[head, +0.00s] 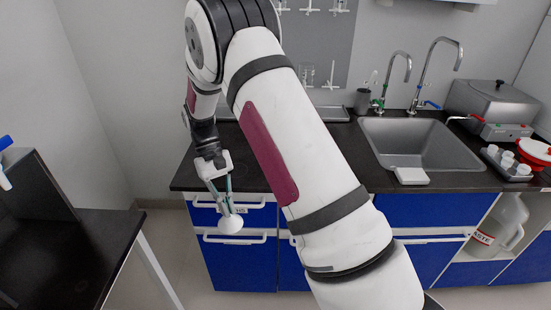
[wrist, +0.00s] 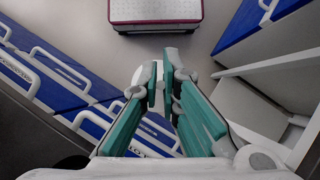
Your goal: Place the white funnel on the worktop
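My gripper (head: 226,208) points down in front of the blue cabinets, just off the front edge of the black worktop (head: 345,150). Its fingers are close together. A small white rounded piece, apparently the white funnel (head: 230,223), shows at the fingertips, wide part down, below worktop height. In the wrist view my teal-padded gripper (wrist: 162,85) has a narrow pale strip between the pads. The funnel's full shape cannot be made out there. My arm hides part of the worktop in the head view.
A sink (head: 420,143) with two taps is set into the worktop. A grey metal bath (head: 492,105), a cup tray (head: 507,163) and a red-and-white item (head: 536,151) stand at the right. A white block (head: 411,176) lies before the sink. A black bench (head: 75,255) stands left.

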